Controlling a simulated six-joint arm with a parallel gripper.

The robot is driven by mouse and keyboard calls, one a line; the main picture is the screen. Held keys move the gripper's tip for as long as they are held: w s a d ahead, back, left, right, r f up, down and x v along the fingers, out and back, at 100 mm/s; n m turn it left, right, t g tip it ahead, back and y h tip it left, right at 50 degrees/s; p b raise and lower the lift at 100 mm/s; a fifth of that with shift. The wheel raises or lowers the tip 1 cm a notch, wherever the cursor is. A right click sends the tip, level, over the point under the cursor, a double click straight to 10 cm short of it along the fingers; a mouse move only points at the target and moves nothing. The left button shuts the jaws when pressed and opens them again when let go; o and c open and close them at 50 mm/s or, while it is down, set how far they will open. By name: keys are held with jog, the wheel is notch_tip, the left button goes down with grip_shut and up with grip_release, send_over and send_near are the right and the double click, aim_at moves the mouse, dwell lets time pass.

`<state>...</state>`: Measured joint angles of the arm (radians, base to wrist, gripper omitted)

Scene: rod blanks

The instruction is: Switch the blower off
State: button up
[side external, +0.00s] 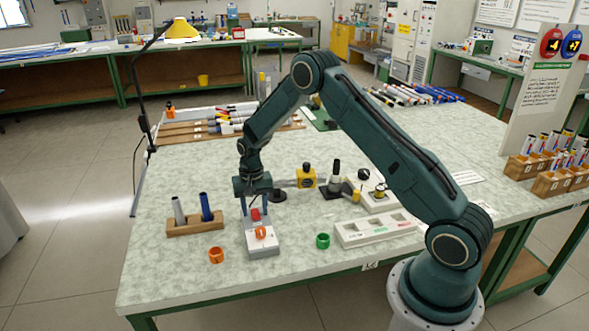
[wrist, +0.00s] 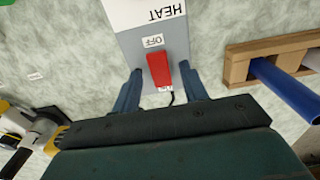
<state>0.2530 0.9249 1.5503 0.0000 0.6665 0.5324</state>
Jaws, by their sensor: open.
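The switch box (side external: 263,246) is a light grey and white block on the table. In the wrist view the red switch (wrist: 159,69) lies just below an OFF label (wrist: 153,41), with HEAT printed farther up. Another small label at its lower end is partly hidden. My gripper (side external: 255,209) points down over the box, with its fingers open on either side of the switch. In the wrist view the gripper (wrist: 161,72) shows gaps on both sides. A yellow device (side external: 306,177), possibly the blower, stands behind.
A wooden holder (side external: 195,229) with a grey and a blue rod stands left of the box. An orange ring (side external: 216,255) and a green ring (side external: 322,240) lie near the front. A white compartment tray (side external: 375,230) is to the right. Clear tabletop lies front left.

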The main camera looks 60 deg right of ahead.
jog(key=shift+f, duration=0.15)
jog(key=shift+c, duration=0.2)
grip_shut()
jog(key=shift+a, duration=0.15)
jog(key=shift+s+a+t+h, duration=0.15)
jog(key=shift+s+t+h, duration=0.1)
jog(key=shift+t+h, duration=0.75)
jog(key=shift+o, duration=0.2)
grip_release()
